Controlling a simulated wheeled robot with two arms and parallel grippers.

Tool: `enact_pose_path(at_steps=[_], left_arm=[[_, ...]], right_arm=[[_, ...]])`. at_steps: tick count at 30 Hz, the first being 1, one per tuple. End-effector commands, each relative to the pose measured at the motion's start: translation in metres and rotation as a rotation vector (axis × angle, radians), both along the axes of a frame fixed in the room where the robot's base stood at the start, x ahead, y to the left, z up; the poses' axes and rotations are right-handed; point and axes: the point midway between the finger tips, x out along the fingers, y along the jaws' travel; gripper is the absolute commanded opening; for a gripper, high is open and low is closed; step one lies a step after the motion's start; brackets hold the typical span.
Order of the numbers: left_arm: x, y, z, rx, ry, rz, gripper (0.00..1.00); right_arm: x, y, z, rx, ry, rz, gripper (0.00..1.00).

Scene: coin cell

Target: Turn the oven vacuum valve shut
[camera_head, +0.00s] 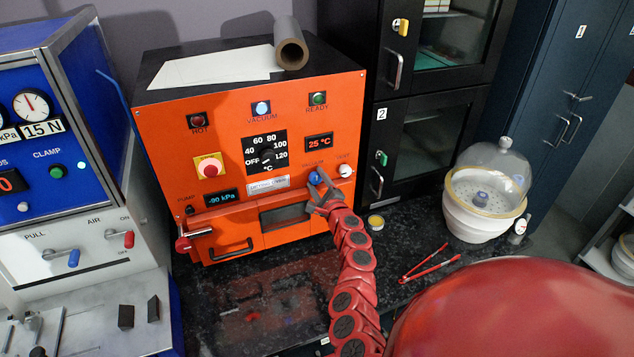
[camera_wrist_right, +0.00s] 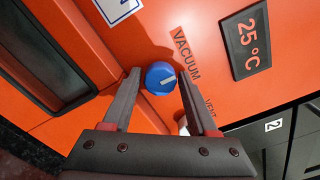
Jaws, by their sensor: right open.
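The orange vacuum oven (camera_head: 190,145) stands on the dark counter. Its blue vacuum valve knob (camera_head: 314,178) is on the lower right of the front, left of the white vent knob (camera_head: 346,171). My right gripper (camera_head: 319,190) is at the blue knob. In the right wrist view the blue knob (camera_wrist_right: 160,78), with a pale pointer line, sits between the tips of my open right gripper (camera_wrist_right: 158,82). Gaps show on both sides, so the fingers do not appear to grip it. The vent knob is mostly hidden behind a finger there. My left gripper is not in view.
The oven's gauge (camera_head: 221,197) reads -90 kPa and its temperature display (camera_head: 319,143) reads 25 °C. A glass desiccator (camera_head: 485,200), red tweezers (camera_head: 430,263) and a small yellow-lidded jar (camera_head: 376,222) are on the counter to the right. A blue press machine (camera_head: 50,110) stands left.

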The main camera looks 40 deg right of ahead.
Motion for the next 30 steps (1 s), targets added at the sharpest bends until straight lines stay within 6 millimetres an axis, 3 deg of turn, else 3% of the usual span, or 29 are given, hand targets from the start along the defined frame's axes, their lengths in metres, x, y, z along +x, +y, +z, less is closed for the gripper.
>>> enact_pose_path(at_steps=[6, 7, 16, 30], left_arm=[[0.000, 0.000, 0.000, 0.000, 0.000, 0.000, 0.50], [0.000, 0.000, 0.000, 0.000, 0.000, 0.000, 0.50], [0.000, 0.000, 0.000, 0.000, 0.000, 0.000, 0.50], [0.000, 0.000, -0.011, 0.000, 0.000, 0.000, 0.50]], right_arm=[[0.000, 0.000, 0.000, 0.000, 0.000, 0.000, 0.59], [0.000, 0.000, 0.000, 0.000, -0.001, 0.001, 0.55], [0.000, 0.000, 0.000, 0.000, -0.001, 0.001, 0.01], [0.001, 0.001, -0.001, -0.089, 0.023, 0.003, 0.00]])
